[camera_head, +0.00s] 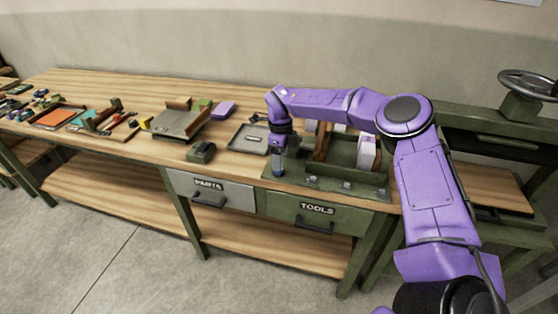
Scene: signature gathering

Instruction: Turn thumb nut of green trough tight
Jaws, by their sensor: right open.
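The green trough (343,152) stands at the right part of the wooden workbench, with wood-coloured and white pieces in it. Several small grey fittings, possibly thumb nuts, line its front edge, one of them (346,185) near the middle. My right gripper (277,172) points down at the front left corner of the trough's base, its fingertips close to that edge. It is open; the fingertips are small, and I cannot tell whether they are around or touching a nut. My purple right arm hides part of the trough's back and right side. My left gripper is not in view.
Bench drawers (317,209) are below the front edge. A handwheel press (528,85) stands at the right. Trays and small parts fill the bench's left side.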

